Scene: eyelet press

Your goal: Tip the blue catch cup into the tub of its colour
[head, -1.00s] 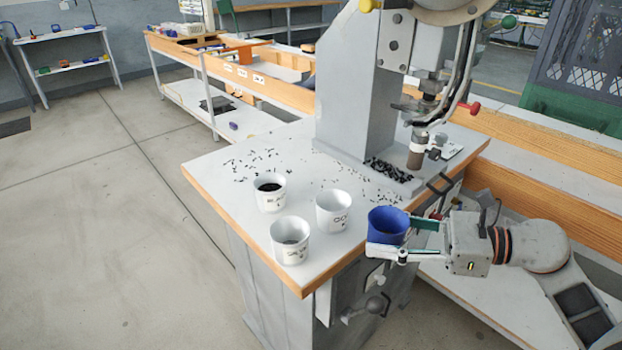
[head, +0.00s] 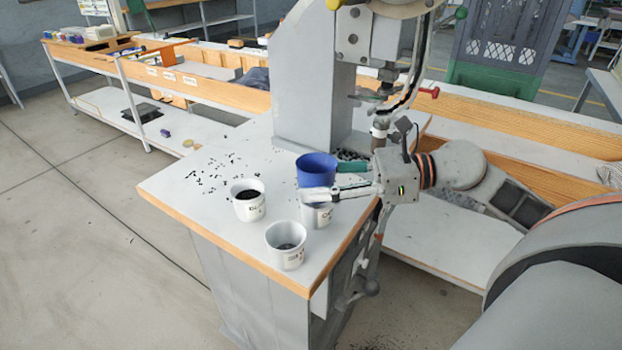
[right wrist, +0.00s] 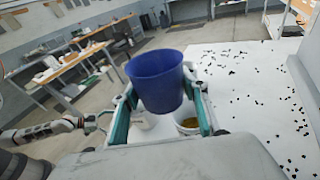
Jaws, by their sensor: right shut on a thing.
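The blue catch cup (head: 316,172) is roughly upright in my right gripper (head: 345,180), whose fingers are shut on it. In the right wrist view the cup (right wrist: 158,82) sits between the fingers; its contents are hidden. It is in front of or above a white tub (head: 318,216), which it and a finger partly cover. A white tub with black pieces (head: 248,208) and one with grey contents (head: 287,255) stand nearby. The right wrist view shows a tub with gold-brown contents (right wrist: 188,124) below the cup. My left gripper (right wrist: 98,120) appears small there, its fingers unclear.
The press column (head: 308,85) rises behind the cup. Small black bits (head: 215,175) lie scattered on the press table (head: 180,190). A long wooden-edged bench (head: 190,85) runs behind. The floor at left is clear.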

